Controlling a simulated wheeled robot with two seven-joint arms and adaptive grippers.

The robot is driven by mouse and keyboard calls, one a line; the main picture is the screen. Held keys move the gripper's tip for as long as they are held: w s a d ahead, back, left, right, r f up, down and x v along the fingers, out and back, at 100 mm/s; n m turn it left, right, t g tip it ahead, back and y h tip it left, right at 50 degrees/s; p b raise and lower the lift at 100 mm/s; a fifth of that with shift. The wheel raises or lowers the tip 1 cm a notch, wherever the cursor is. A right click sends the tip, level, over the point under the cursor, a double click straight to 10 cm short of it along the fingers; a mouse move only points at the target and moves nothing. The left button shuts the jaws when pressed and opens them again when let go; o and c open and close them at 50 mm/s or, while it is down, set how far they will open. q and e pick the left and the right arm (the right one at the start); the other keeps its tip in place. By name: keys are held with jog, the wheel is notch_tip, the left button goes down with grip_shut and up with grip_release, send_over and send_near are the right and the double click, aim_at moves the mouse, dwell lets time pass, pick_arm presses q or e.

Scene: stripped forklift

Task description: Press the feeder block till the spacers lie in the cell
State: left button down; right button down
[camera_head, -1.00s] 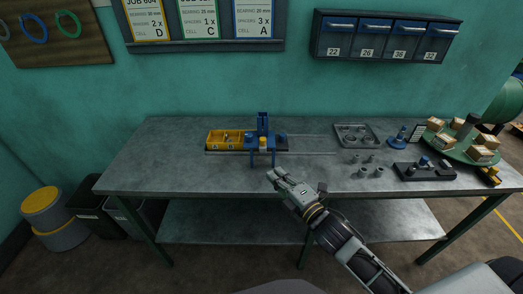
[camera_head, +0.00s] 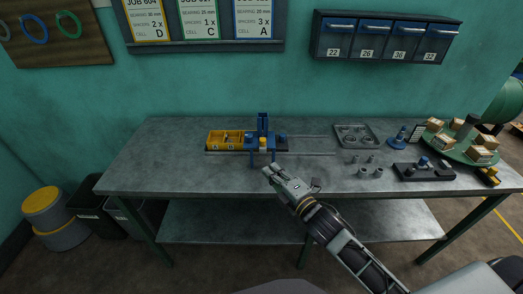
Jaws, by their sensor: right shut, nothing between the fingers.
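The blue feeder (camera_head: 263,124) stands upright on the metal workbench, with a yellow block (camera_head: 263,143) low on its front. A yellow tray with cells (camera_head: 225,140) sits directly left of the feeder on a rail; small letters mark its cells, and its contents are too small to tell. My right gripper (camera_head: 268,171) is shut and empty, in front of and below the feeder near the bench's front edge, apart from it. No spacers can be made out in the cells. My left gripper is not in view.
A grey tray (camera_head: 357,135), several small metal cylinders (camera_head: 363,172), a blue stand (camera_head: 397,138) and a dark fixture (camera_head: 424,170) stand right on the bench (camera_head: 170,178). A green turntable (camera_head: 460,150) holds boxes. Job cards (camera_head: 252,18) hang above. The bench's left part is clear.

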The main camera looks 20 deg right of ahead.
aim_at(265, 143)
jog(key=w+p, duration=0.2)
jog(key=w, duration=0.8)
jog(key=shift+w+a, duration=0.25)
jog(key=shift+w, duration=0.1)
dwell(0.3)
jog(key=shift+w, duration=0.1)
dwell(0.3)
jog(key=shift+w+d+p, duration=0.1)
jog(key=shift+w+d, duration=0.15)
jog(key=shift+w, duration=0.6)
jog(key=shift+w+d+p, duration=0.15)
jog(key=shift+w+d, duration=0.15)
jog(key=shift+w, duration=0.55)
jog(key=shift+w+d+p, duration=0.1)
jog(key=shift+w+d, duration=0.15)
jog(key=shift+w, duration=0.6)
